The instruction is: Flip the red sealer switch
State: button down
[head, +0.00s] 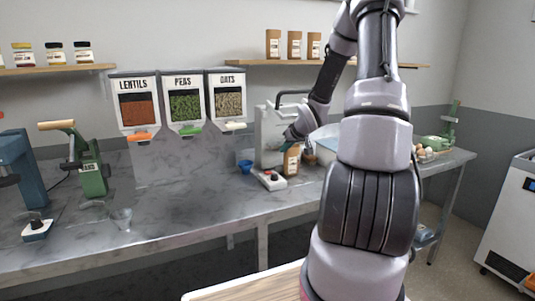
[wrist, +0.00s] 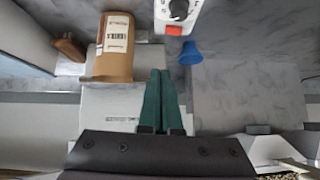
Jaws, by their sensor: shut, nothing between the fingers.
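The sealer's white control box (head: 269,179) stands on the counter, with a dark knob and a red switch. In the wrist view the red switch (wrist: 174,30) sits at the near end of the white box (wrist: 190,12), below the dark knob (wrist: 179,8). My gripper (wrist: 160,72) shows teal fingers shut together, empty, pointing toward the box and apart from the switch in the picture. In the head view my gripper (head: 292,134) is beside the white machine, above a brown pouch, and its fingertips are hard to make out.
A brown labelled pouch (wrist: 114,48) stands close to the left of my fingers, by the white machine (head: 268,135). A blue cup (wrist: 190,54) is just right of the switch. Lentil, pea and oat dispensers (head: 184,104) hang to the left. The counter (head: 185,180) below them is mostly clear.

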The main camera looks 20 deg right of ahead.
jog(key=s+a+r+m+g+h, duration=0.1)
jog(key=s+a+r, duration=0.2)
jog(key=s+r, duration=0.4)
jog(key=s+a+r+m+g+h, duration=0.15)
jog(key=s+a+r, duration=0.3)
jog(key=r, duration=0.55)
jog(key=s+a+r+y, duration=0.1)
jog(key=s+a+r, duration=0.1)
jog(key=s, duration=0.5)
jog(key=s+a+r+m+y, duration=0.1)
jog(key=s+a+r, duration=0.2)
jog(key=s+a, duration=0.2)
jog(key=s+a+r+y, duration=0.2)
jog(key=s+a+r, duration=0.1)
jog(key=s, duration=0.6)
jog(key=shift+a+r+m, duration=0.15)
jog(key=shift+a+m, duration=0.15)
jog(key=shift+m, duration=0.05)
